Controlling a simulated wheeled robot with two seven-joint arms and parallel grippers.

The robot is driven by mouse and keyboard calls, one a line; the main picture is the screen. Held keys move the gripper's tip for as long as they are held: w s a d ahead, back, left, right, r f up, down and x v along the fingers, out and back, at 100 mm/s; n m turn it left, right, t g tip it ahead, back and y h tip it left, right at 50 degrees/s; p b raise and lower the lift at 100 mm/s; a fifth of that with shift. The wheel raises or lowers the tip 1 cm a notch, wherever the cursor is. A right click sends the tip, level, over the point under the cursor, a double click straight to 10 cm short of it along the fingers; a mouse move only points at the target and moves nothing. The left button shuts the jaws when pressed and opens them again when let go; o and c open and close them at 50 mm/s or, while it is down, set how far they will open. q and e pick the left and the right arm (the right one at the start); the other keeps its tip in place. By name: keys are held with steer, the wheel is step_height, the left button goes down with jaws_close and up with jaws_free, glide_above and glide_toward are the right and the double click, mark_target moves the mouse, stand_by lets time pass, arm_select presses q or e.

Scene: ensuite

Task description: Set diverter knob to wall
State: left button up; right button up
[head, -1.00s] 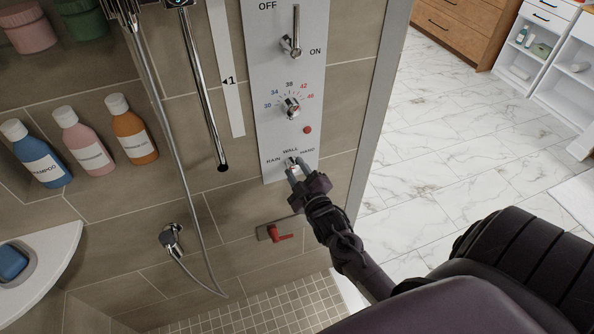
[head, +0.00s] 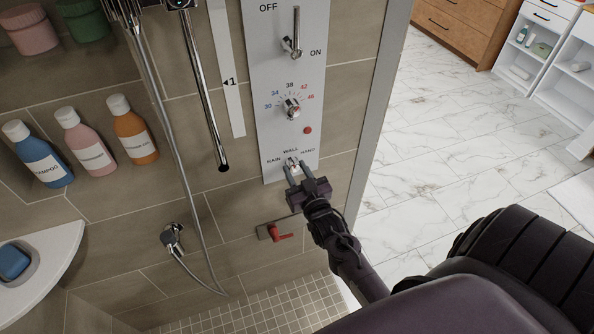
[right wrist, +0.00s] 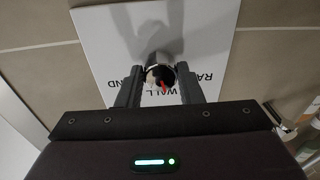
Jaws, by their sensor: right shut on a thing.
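The diverter knob (head: 292,165) is a small chrome knob low on the white shower panel (head: 285,60), among the labels RAIN, WALL and HAND. In the right wrist view the knob (right wrist: 158,77) shows its round face with a red pointer mark, between the two fingers. My right gripper (head: 294,171) is shut on the knob, with one finger on each side. It also shows in the right wrist view (right wrist: 160,88). The fingers partly hide the knob in the head view, and I cannot tell for sure which label the pointer faces. My left gripper is not in view.
Above the knob are a red button (head: 307,130), a temperature dial (head: 291,107) and an ON/OFF lever (head: 291,46). A red-handled valve (head: 279,235) sits just below the panel. The shower hose (head: 178,150) hangs left. Bottles (head: 85,140) stand in a wall niche.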

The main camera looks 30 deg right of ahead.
steer(key=shift+m, duration=1.2)
steer(key=o, duration=1)
steer(key=s, duration=0.2)
steer(key=s+a+b, duration=0.1)
steer(key=s, duration=0.4)
steer(key=shift+s+a+f+b, duration=0.25)
steer(key=shift+s+a+b, duration=0.05)
steer(key=shift+a+b, duration=0.1)
